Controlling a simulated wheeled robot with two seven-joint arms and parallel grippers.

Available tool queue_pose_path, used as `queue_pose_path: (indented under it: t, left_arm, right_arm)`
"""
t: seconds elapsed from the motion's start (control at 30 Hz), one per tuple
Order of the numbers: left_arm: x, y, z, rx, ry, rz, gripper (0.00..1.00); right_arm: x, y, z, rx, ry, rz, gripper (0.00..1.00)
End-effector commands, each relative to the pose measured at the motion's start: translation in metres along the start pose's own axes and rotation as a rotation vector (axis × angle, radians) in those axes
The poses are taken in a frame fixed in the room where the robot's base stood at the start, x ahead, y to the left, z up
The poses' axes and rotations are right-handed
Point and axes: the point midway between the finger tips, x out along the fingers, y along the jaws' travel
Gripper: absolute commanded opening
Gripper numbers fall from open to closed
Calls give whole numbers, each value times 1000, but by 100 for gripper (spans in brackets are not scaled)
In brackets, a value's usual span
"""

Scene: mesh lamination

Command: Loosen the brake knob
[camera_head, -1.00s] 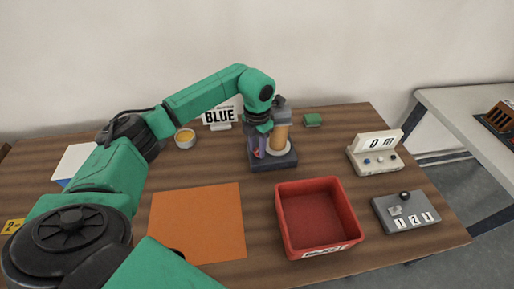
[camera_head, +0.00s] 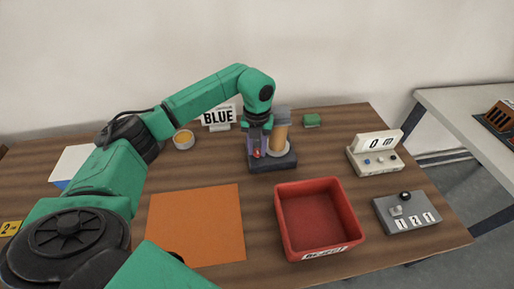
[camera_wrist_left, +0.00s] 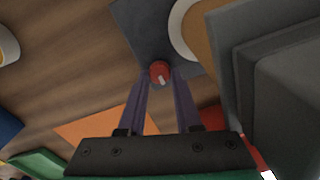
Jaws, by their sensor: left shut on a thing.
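The brake knob (camera_wrist_left: 159,72) is a small red knob with a pale pointer mark, on the dark base (camera_wrist_left: 150,30) of a small machine. In the head view the knob (camera_head: 257,153) shows as a red spot at the front of the machine base (camera_head: 284,162). My left gripper (camera_wrist_left: 160,76) reaches down over it, with its two purple fingers shut on either side of the knob. In the head view the left gripper (camera_head: 257,149) hides part of the machine. My right gripper is in neither view.
A tan roll (camera_head: 280,132) stands right beside my left gripper. An orange sheet (camera_head: 195,225) and a red bin (camera_head: 318,251) lie nearer. A BLUE sign (camera_head: 218,116), a cup (camera_head: 184,139), a display box (camera_head: 377,161) and a grey counter box (camera_head: 407,217) stand around.

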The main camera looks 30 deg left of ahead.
Motion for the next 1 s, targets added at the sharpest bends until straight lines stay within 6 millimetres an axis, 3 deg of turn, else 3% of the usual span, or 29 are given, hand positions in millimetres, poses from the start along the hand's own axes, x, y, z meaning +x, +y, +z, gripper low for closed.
queue_pose_path:
  t: [0.37, 0.4, 0.47, 0.5, 0.83, 1.0]
  left_arm:
    - [-3, 0, 2, -10, -7, -4, 0]
    - [-3, 0, 2, -10, -7, -4, 37]
    - [-3, 0, 2, -9, -7, -4, 60]
    - [-2, 0, 2, -9, -6, -3, 63]
    - [-3, 0, 1, -7, -3, -2, 63]
    - [-24, -1, 2, -6, -7, -4, 63]
  right_arm:
    - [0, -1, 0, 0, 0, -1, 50]
    - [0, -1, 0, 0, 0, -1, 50]
    - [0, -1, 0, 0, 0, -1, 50]
    - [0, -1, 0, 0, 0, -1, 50]
    - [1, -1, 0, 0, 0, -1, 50]
    - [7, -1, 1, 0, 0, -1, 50]
